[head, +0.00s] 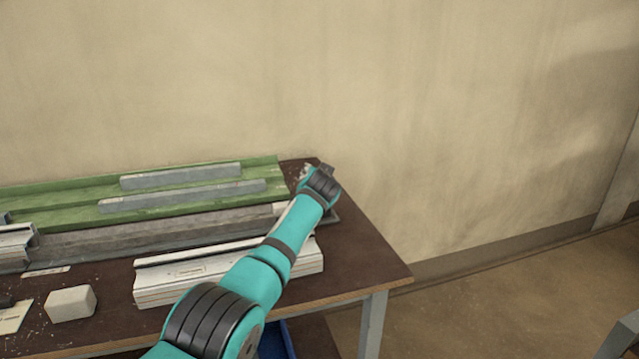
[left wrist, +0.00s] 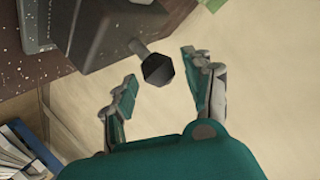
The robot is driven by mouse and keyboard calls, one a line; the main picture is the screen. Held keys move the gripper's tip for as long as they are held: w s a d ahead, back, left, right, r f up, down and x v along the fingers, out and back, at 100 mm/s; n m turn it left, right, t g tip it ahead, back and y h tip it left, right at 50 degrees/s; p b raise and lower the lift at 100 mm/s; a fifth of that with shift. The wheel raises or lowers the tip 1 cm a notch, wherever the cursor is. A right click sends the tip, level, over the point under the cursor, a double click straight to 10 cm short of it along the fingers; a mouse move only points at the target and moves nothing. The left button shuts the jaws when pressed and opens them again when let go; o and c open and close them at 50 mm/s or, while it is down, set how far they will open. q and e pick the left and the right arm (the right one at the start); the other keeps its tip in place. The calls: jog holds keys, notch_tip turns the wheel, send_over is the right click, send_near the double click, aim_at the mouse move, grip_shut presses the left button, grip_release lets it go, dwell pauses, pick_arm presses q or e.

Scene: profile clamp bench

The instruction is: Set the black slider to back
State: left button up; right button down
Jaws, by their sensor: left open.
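In the left wrist view a black knob (left wrist: 158,70) with a faceted end sits on a short stem that comes out of a dark grey block (left wrist: 105,32). It looks like the black slider's handle. My left gripper (left wrist: 163,66) is open, with one finger on each side of the knob and visible gaps to it. I cannot tell how deep the knob lies between the fingers. In the head view my teal arm reaches over the bench's right end. It hides the fingers and the knob there. My right gripper is in neither view.
The brown bench (head: 365,270) holds a green channel (head: 75,192) with grey bars, a pale profile (head: 160,285) and a whitish block (head: 71,303). A blue bin (head: 282,342) stands below. The wall (head: 450,120) is close behind the bench.

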pick_arm(q)
notch_tip(320, 180, up, 9)
jog(key=shift+d+r, duration=0.1)
jog(key=shift+d, duration=0.05)
dwell(0.4)
